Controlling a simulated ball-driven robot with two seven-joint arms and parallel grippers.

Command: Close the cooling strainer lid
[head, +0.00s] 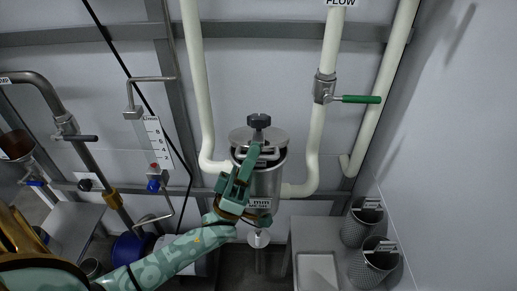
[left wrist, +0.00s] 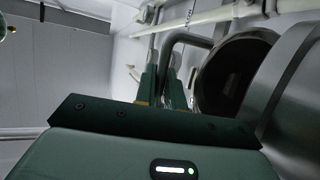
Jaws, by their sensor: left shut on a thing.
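The cooling strainer (head: 268,186) is a shiny metal cylinder on the wall pipes in the middle of the head view. Its round metal lid (head: 240,136) has a dark knob (head: 259,121) on top and a pale bar handle at its front. A dark gap shows between lid and body. My left gripper (head: 252,155) reaches up in front of the strainer, its fingers shut on the lid handle. In the left wrist view a grey bent handle (left wrist: 183,38) runs to the fingertips, beside a dark round face (left wrist: 225,75); I cannot tell whether that is lid or opening. My right gripper is out of view.
White pipes run down both sides of the strainer. A valve with a green lever (head: 358,99) is at upper right. Brown-grey piping (head: 88,157) is at left.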

